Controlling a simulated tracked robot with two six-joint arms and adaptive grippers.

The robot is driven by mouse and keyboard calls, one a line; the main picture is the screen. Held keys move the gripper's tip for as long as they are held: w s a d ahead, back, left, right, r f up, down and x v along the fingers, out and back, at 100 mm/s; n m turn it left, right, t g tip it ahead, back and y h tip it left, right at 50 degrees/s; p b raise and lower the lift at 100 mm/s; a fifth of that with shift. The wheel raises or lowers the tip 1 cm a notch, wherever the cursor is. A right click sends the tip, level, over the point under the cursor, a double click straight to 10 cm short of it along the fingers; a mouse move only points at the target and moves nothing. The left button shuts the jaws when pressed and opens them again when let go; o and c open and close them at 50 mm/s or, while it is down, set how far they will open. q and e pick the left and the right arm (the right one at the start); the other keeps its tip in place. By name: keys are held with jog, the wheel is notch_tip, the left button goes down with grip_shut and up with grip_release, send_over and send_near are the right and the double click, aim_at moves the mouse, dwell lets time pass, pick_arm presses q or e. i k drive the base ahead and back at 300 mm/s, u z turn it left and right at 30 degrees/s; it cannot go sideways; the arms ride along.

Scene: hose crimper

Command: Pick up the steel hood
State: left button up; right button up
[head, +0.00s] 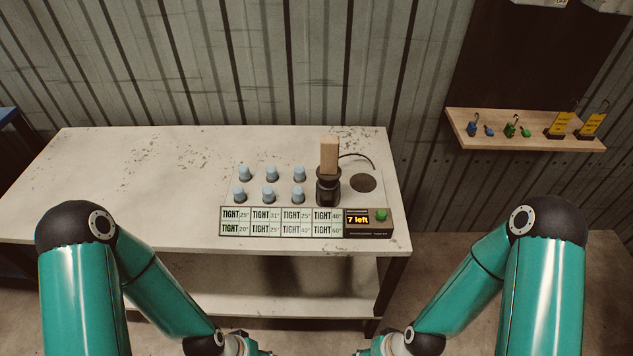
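I cannot pick out a steel hood for certain in the head view. Several light blue caps stand in two rows on the table, one of them a front cap (269,195). Beside them on the right stands a black device (327,188) with a wooden block (329,156) upright on its top. My left and right arms reach in from the lower corners, their wrists low in front of the table. Both grippers are cut off by the bottom edge, so their fingers do not show.
A wooden shelf (525,140) with padlocks and yellow tags hangs at right.

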aim_at(327, 183)
jog(key=z, duration=0.15)
jog(key=i, duration=0.2)
jog(key=u, duration=2.7)
jog(key=k, duration=1.6)
jog(key=z, duration=0.9)
jog(key=i, duration=1)
